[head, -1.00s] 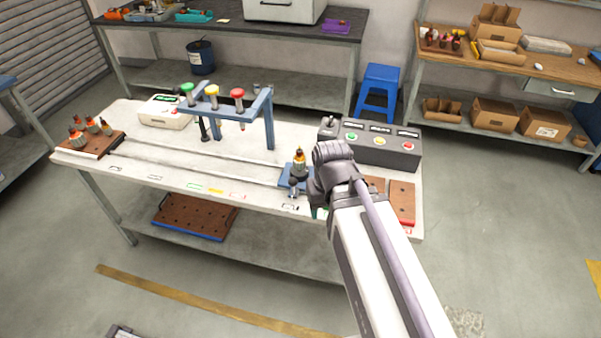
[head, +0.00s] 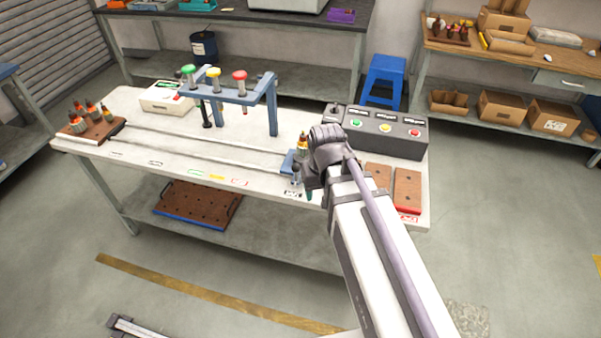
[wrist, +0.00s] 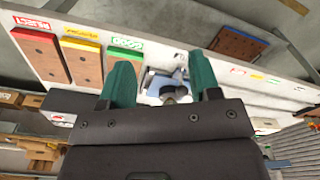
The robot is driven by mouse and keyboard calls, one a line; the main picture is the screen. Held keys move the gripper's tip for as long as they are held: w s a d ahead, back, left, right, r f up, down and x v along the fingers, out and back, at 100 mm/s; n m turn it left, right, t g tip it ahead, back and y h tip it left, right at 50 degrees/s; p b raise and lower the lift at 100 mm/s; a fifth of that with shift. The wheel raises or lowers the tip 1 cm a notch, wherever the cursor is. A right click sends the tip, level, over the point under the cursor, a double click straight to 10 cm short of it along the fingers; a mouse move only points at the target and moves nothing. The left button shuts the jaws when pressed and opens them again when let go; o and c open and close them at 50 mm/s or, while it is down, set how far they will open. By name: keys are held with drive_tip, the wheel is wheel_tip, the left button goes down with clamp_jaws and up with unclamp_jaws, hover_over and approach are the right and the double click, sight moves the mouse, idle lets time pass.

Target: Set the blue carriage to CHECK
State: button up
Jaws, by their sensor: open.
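The blue carriage (head: 287,162) sits at the right end of the rail (head: 220,148) on the white bench, with an orange-topped armature (head: 303,143) standing on it. A dark knob shows at its front. My gripper (wrist: 162,78) is open, with its green fingers apart. In the wrist view the carriage (wrist: 160,82) and its dark knob show between the fingers, and I cannot tell whether they touch. In the head view my wrist hides part of the carriage. Small labels lie along the front of the bench; green (head: 196,174), yellow (head: 216,177) and red (head: 239,182) ones are left of the carriage, too small to read.
A dark control box (head: 400,140) stands behind my wrist. Brown boards (head: 407,188) lie at the right end. A board with several armatures (head: 92,132) is at the far left.

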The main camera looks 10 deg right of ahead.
drive_tip(key=w+a+f+t+b, duration=0.25)
drive_tip(key=w+f, duration=0.35)
drive_tip(key=w, duration=0.4)
drive_tip(key=n+t, duration=0.1)
drive_tip(key=t, duration=0.1)
approach(296, 172)
drive_tip(key=w, duration=0.2)
drive_tip(key=shift+y, duration=0.3)
drive_tip(key=b+x, duration=0.3)
drive_tip(key=x, duration=0.1)
drive_tip(key=b+x, duration=0.3)
drive_tip(key=s+d+b+x, duration=0.1)
drive_tip(key=b+x, duration=0.2)
drive_tip(key=x, duration=0.1)
drive_tip(key=shift+w+f, duration=0.15)
drive_tip(key=shift+f, duration=0.4)
drive_tip(key=shift+r, duration=0.15)
clamp_jaws()
